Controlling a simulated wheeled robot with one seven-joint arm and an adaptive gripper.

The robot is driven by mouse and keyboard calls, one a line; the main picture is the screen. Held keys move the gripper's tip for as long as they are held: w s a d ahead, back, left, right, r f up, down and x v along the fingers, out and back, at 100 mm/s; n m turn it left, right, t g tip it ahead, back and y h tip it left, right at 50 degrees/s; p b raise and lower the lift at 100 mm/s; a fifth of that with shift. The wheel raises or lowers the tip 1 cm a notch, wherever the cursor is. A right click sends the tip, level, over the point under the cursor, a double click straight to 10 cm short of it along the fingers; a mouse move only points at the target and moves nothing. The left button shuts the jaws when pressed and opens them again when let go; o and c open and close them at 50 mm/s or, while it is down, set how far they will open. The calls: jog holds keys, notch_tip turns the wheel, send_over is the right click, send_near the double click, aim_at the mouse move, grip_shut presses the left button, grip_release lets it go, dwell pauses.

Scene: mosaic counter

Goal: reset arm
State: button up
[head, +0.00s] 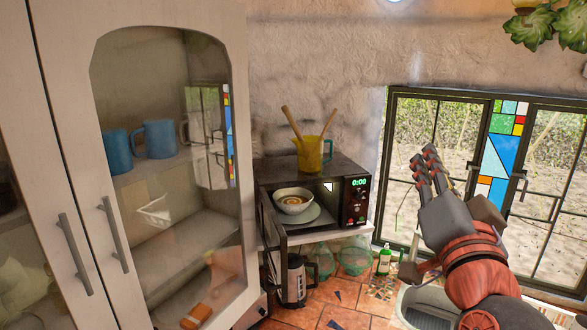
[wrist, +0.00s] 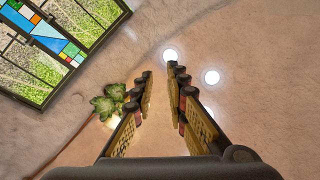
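My gripper (head: 430,165) is raised at the right of the head view, in front of the window, with its fingers pointing up and away from the counter. In the wrist view the two fingers (wrist: 160,85) stand apart with an empty gap between them, so it is open and holds nothing. The wrist view looks up at the wall and ceiling, with the window at the upper left. My arm covers part of the window and the counter's right side in the head view.
A microwave (head: 357,200) stands open with a bowl (head: 293,207) inside and a yellow jug (head: 311,155) on top. A glass-front cabinet (head: 165,245) fills the left. A green bottle (head: 384,262) and a coffee maker (head: 294,280) stand below. A plant (head: 532,28) hangs at the upper right.

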jog(key=s+a+f+n+g+y+b, duration=0.1)
jog(key=a+f+n+g+y+b, duration=0.2)
jog(key=f, duration=1)
jog(key=s+a+f+n+g+y+b, duration=0.2)
jog(key=a+f+n+g, duration=0.25)
jog(key=f, duration=0.85)
jog(key=s+d+f+g+b, duration=0.1)
jog(key=s+f+b, duration=0.3)
jog(key=f+b, duration=0.4)
jog(key=s+d+f+n+g+h+b, duration=0.1)
jog(key=s+f+g+b, duration=0.3)
jog(key=f, duration=1.4)
jog(key=s+d+f+g+b, duration=0.2)
jog(key=s+f+b, duration=0.3)
jog(key=f+b, duration=0.6)
notch_tip(320, 180, down, 2)
jog(key=shift+s+d+f+h+b, duration=0.2)
jog(key=shift+s+h+b, duration=0.15)
jog(key=shift+s+h, duration=0.05)
